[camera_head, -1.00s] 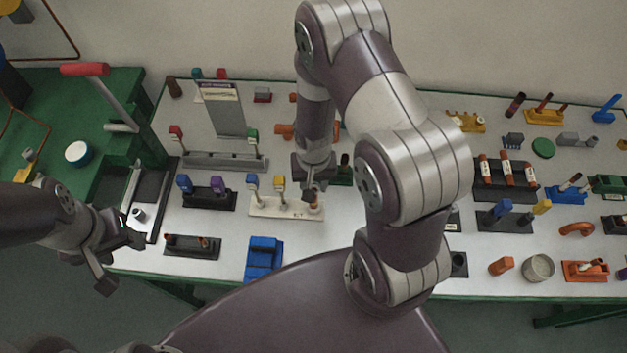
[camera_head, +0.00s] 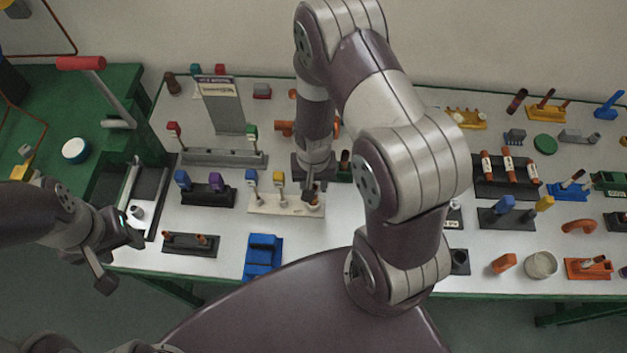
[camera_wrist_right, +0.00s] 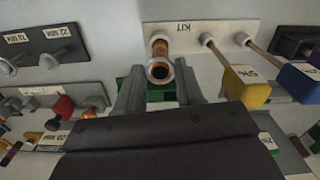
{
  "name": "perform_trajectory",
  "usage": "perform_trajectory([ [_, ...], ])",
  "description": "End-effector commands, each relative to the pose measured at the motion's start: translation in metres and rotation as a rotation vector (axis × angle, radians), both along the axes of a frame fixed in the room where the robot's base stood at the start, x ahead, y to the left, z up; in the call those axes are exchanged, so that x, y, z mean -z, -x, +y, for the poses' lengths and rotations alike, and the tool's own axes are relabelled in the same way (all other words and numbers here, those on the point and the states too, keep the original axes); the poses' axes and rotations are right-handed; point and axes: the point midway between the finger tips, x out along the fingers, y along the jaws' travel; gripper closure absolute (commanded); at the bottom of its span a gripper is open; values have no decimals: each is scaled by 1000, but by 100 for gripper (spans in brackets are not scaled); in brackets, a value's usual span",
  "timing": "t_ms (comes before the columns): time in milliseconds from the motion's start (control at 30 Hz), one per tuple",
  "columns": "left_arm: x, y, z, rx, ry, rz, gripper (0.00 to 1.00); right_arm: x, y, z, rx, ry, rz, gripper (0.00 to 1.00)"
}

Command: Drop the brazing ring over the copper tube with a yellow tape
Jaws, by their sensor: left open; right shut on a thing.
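The copper tube with a yellow band (camera_wrist_right: 160,47) stands in the white plate marked KIT (camera_wrist_right: 185,30). In the head view that plate (camera_head: 277,208) lies mid-bench, under my right arm. My right gripper (camera_wrist_right: 160,75) is at the tube, one finger on each side of it, shut on the small pale brazing ring (camera_wrist_right: 160,70). The ring lines up with the tube's open end; I cannot tell whether it is around the tube or just above it. My right gripper also shows in the head view (camera_head: 309,190). My left gripper (camera_head: 122,262) is open and empty at the bench's left front corner.
Blue (camera_wrist_right: 306,80) and yellow (camera_wrist_right: 246,86) tagged sticks stand on the same plate, beside my right gripper. A blue block (camera_head: 263,256) and a black holder (camera_head: 190,243) sit in front. A grey stand with a sign (camera_head: 222,107) rises behind.

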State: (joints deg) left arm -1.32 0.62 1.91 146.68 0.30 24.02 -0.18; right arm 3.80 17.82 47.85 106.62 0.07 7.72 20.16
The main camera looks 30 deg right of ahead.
Motion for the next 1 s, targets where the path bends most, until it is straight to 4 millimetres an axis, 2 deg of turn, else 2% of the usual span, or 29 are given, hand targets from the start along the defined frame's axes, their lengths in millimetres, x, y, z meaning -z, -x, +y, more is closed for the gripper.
perform_trajectory([
  [333, 3, 0, 0, 0, 0, 0, 48, 4, 0, 0, 0, 0, 0, 75],
  [400, 3, 0, 0, 0, 0, 0, 48, 4, 0, 0, 0, 0, 0, 47],
  [433, 3, 0, 0, 0, 0, 0, 48, 4, 0, 0, 0, 0, 0, 37],
  [467, 3, 0, 0, 0, 0, 0, 48, 4, 0, 0, 0, 0, 0, 33],
  [767, 3, 0, 0, 0, 0, 0, 48, 1, -1, 0, 0, 0, -2, 33],
  [867, 5, 0, 0, 0, 0, 0, 48, -14, -2, 0, 0, 0, -5, 33],
  [1000, 8, 0, 0, 0, 0, 0, 48, -51, -1, 0, 0, 1, -9, 33],
])
